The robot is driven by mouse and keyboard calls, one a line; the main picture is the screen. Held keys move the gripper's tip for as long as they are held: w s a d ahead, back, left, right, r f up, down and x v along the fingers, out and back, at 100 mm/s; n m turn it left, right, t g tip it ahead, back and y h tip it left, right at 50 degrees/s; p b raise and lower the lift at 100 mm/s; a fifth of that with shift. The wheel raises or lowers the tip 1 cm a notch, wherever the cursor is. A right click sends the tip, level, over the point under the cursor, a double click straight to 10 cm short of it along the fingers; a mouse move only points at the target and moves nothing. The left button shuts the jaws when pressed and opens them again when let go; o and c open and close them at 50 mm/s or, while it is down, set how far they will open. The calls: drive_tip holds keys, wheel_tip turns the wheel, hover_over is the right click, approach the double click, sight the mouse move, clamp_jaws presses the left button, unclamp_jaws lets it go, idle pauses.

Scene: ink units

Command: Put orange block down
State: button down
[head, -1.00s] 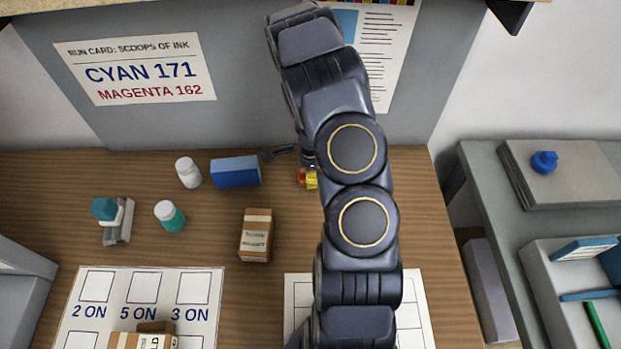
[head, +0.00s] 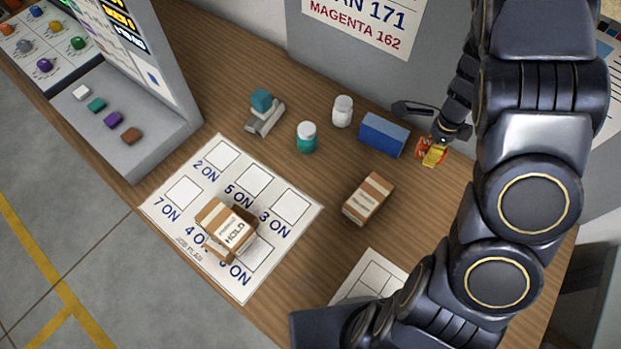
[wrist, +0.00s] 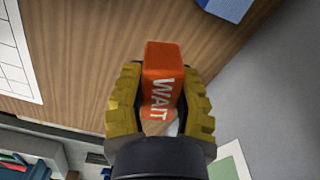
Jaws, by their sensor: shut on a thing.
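The orange block (wrist: 160,75), printed "WAIT", is between the two yellow fingers of my gripper (wrist: 160,108) in the wrist view, and the fingers are shut on it. In the head view, my gripper (head: 435,152) is near the back right of the wooden bench, with the orange block (head: 422,147) showing at its fingertips, partly hidden. It is just right of the blue box. I cannot tell whether the block touches the bench.
A blue box (head: 383,134), white bottle (head: 342,111), teal jar (head: 306,137) and teal block on a grey stand (head: 264,113) stand along the back. A brown carton (head: 368,199) is nearer. A "HOLD" carton (head: 226,226) lies on the numbered sheet (head: 165,213). Bare wood surrounds them.

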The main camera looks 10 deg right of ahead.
drive_tip(key=w+a+n, duration=0.4)
drive_tip(key=a+n, duration=0.3)
drive_tip(key=a, duration=0.8)
drive_tip(key=n, duration=0.7)
approach(282, 185)
drive_tip(key=shift+f, duration=3.8)
drive_tip(key=shift+f, duration=0.1)
drive_tip(key=c, duration=0.9)
unclamp_jaws()
drive_tip(key=shift+o, duration=0.2)
